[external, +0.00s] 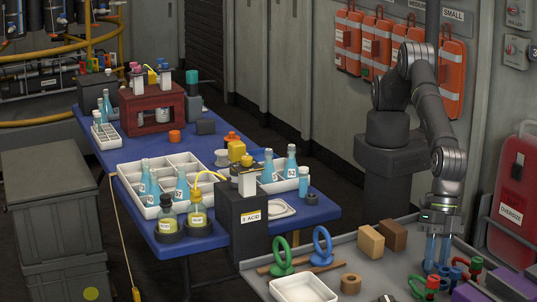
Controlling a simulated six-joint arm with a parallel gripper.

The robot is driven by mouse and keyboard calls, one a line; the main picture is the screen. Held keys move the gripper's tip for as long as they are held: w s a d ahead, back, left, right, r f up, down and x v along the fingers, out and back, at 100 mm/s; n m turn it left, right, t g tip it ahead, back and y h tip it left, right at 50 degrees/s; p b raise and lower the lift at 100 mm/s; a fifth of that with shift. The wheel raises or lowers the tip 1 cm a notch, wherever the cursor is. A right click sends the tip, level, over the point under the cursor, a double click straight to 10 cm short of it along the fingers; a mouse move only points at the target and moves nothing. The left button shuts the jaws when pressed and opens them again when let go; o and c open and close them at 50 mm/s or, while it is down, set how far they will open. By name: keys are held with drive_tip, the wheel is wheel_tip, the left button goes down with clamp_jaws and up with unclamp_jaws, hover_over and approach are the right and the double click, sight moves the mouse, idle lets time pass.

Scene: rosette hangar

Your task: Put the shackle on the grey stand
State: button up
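Several small green, red and blue pieces that look like shackles with coloured pins lie at the right of the grey table; a green one with a red end (424,287) is at the front. My gripper (437,267) points straight down above this group, its two blue fingers apart with no object clearly seen between them. The fingertips are close to the green and red pieces; I cannot tell whether they touch. Which piece is the shackle is unclear.
A green ring (281,257) and a blue ring (322,246) stand upright on the table's left. Tan and brown blocks (371,242), a wooden nut (350,284) and a white tray (303,290) are nearby. A blue table (318,217) with bottles stands behind.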

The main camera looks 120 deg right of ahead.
drive_tip(key=v, duration=1.2)
drive_tip(key=shift+r, duration=0.15)
drive_tip(key=x, duration=1.2)
drive_tip(key=shift+f, duration=0.3)
wheel_tip(320, 180, up, 3)
drive_tip(key=shift+f, duration=0.15)
drive_tip(key=shift+r, duration=0.45)
